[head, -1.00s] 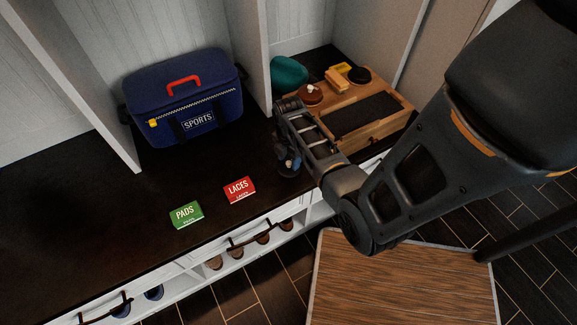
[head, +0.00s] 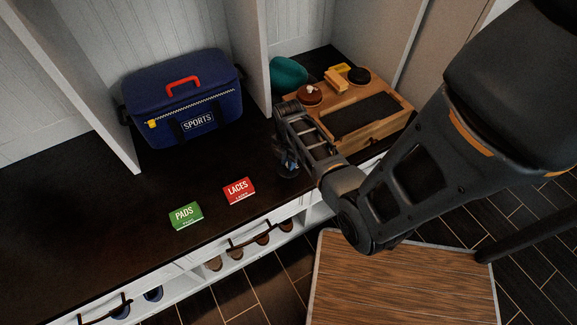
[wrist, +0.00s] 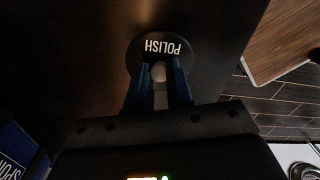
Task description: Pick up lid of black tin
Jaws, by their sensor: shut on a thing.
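The round black lid (wrist: 163,48), marked POLISH in white, lies beneath my fingertips in the wrist view, with a small pale knob (wrist: 158,73) on it. My gripper (wrist: 159,76) has its blue fingers closed on either side of this knob. In the head view my gripper (head: 289,160) points down over the dark bench top, left of the wooden box. The tin body is hidden, and I cannot tell whether the lid rests on it or is raised.
The wooden box (head: 388,126) holds brushes and small round items. Green PADS (head: 186,215) and red LACES (head: 239,190) boxes lie left of my gripper. A blue SPORTS bag (head: 190,100) stands behind them. A white divider (head: 254,55) rises behind my gripper.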

